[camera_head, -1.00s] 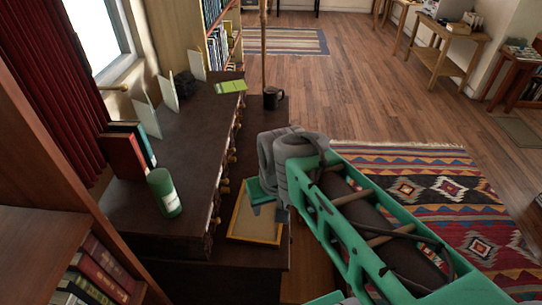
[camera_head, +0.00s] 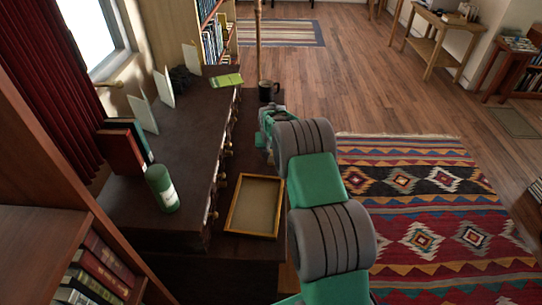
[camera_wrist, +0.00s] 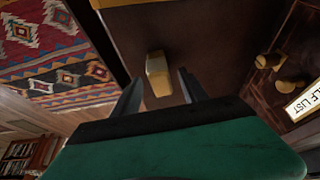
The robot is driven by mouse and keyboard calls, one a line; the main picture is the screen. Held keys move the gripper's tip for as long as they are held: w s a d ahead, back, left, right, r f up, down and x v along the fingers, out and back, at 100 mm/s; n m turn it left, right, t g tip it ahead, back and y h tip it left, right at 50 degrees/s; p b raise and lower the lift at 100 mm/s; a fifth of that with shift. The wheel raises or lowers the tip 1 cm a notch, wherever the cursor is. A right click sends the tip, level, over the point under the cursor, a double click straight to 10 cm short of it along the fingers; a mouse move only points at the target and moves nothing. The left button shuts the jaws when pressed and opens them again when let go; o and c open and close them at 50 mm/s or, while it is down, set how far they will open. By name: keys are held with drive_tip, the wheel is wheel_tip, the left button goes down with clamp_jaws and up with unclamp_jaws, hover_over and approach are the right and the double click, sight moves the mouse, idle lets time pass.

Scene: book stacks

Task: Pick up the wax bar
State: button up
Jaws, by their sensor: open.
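The wax bar (camera_wrist: 158,74) looks like a small pale yellow block on the dark desk surface in the wrist view. My gripper (camera_wrist: 161,77) is open, with one finger on each side of the bar in the picture. I cannot tell how far above the bar the fingertips are, and no contact shows. In the head view my gripper end is near the dark mug, with the fingers hard to make out. The bar cannot be made out there.
A wood-framed tray (camera_head: 254,207) lies on the lower desk ledge. A dark mug (camera_head: 268,91) stands behind my gripper. A green bottle (camera_head: 162,188), books (camera_head: 124,150) and upright cards stand on the upper desk. Drawer knobs line the desk's edge. A sign (camera_wrist: 305,102) shows at right.

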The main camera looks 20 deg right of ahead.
drive_tip(key=shift+x, duration=0.95)
clamp_jaws()
drive_tip(key=shift+r, duration=0.1)
